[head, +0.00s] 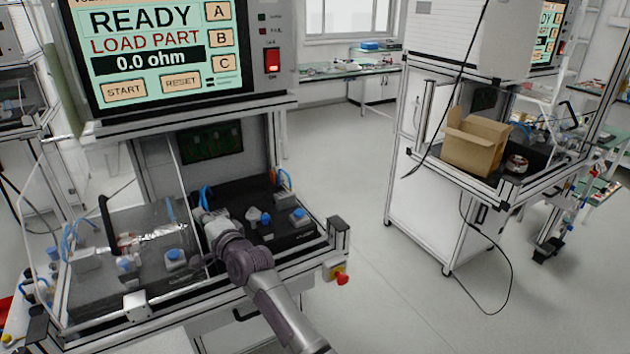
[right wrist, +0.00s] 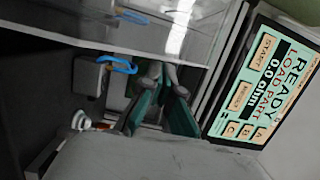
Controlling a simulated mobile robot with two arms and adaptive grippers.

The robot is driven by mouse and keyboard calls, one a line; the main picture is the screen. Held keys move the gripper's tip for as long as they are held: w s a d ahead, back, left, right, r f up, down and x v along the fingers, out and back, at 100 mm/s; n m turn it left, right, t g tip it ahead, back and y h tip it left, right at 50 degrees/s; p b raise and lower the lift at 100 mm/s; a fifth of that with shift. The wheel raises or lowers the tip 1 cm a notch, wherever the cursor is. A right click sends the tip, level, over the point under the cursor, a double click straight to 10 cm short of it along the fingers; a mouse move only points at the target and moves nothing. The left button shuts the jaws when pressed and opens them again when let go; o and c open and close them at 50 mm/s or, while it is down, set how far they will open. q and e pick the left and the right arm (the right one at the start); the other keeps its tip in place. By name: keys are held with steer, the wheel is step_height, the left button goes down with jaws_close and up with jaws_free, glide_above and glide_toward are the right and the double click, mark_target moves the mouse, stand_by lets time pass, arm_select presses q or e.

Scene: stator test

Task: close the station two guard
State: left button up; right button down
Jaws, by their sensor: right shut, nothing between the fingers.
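The station (head: 295,262) has a transparent guard (head: 130,225) with a black handle (head: 108,220). The guard covers the left bay, where a metallic part shows through it. The right bay, with a dark bed and several small blue-topped fixtures, has no pane over it. My right gripper (head: 204,216) is at the guard's right edge, between the two bays. In the right wrist view its fingers (right wrist: 160,78) are shut and empty, close to the clear pane (right wrist: 150,28); I cannot tell whether they touch it. My left gripper is not in view.
The tester screen (head: 160,45) above the bays reads READY, LOAD PART, 0.0 ohm. A red button (head: 341,278) sits on the front right corner. A second station with a cardboard box (head: 474,140) stands at right. The floor between the stations is clear.

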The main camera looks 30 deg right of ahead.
steer(key=shift+a, duration=0.3)
steer(key=shift+a, duration=0.1)
stand_by(0.3)
